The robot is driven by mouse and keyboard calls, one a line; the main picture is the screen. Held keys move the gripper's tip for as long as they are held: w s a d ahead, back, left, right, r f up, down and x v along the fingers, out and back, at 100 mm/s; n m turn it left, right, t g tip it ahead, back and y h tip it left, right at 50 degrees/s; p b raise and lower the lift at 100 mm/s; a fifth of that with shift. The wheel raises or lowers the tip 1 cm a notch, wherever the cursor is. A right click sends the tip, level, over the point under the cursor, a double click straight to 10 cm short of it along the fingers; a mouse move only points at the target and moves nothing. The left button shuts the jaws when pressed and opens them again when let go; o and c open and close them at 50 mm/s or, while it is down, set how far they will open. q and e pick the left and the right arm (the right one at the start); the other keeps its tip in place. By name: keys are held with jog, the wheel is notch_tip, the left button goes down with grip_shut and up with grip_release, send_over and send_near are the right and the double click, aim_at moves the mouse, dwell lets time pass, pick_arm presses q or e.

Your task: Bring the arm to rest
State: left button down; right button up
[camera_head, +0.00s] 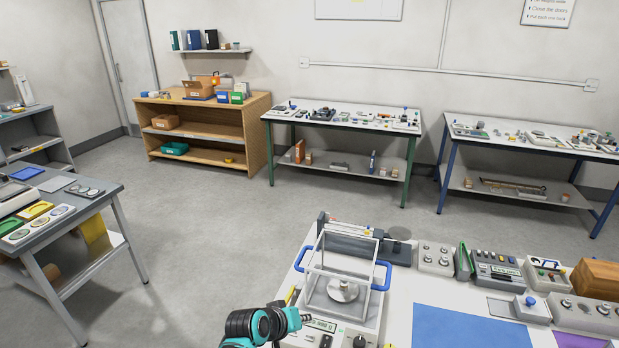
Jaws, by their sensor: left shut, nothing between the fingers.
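My left arm, teal and black, comes in at the bottom of the head view. Its gripper (305,317) is shut and empty, at the front left corner of a balance (352,331) with a clear, framed draft shield. I cannot tell whether the gripper touches the balance. Inside the shield a round metal pan with a knob-like metal piece (343,290) shows. The shield has blue handles (386,275) at its sides. My right gripper is out of view.
The white table (399,300) holds the balance, a blue mat (465,329), weight blocks (435,258) and a brown wooden box (596,277). A grey side table (100,195) stands at left. Open floor (220,220) lies between them. Shelves and two benches line the back wall.

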pick_arm(q)
jog(key=s+a+r+y, duration=0.2)
jog(key=s+a, duration=0.6)
jog(key=s, duration=0.1)
jog(key=s+a+r+m+y, duration=0.1)
jog(key=s+a+r+y, duration=0.2)
jog(key=s+a, duration=0.5)
jog(key=shift+s+a+r+m, duration=0.25)
jog(key=shift+s+a+m, duration=0.05)
jog(key=shift+s, duration=0.2)
dwell(0.4)
